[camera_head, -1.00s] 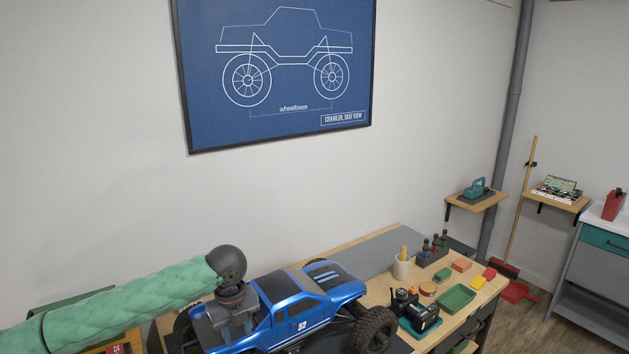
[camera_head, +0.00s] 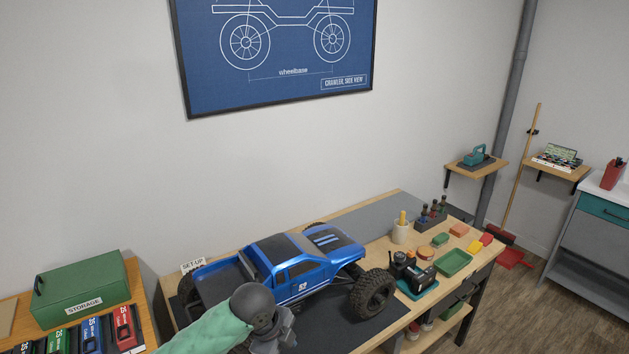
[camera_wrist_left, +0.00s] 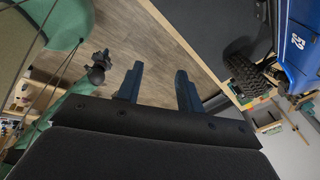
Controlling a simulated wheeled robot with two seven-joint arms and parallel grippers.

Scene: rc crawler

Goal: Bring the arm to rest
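My left gripper (camera_wrist_left: 158,78) is open in the left wrist view, its two dark fingers apart with nothing between them. In the head view my left arm comes in at the bottom, with its dark wrist beside the near side of the blue crawler truck (camera_head: 298,277). The fingertips are hidden there. The truck stands on its wheels on the dark mat (camera_head: 375,322); its side (camera_wrist_left: 298,45) also shows in the left wrist view. My right gripper (camera_wrist_left: 104,56) appears small and dark in the left wrist view, too small to read its fingers.
A green storage box (camera_head: 82,292) and several coloured cases stand on a side table at left. A black-and-teal device (camera_head: 414,275), a green tray (camera_head: 454,263) and a cup (camera_head: 402,232) occupy the bench's right part. Open floor lies beyond the bench's front edge.

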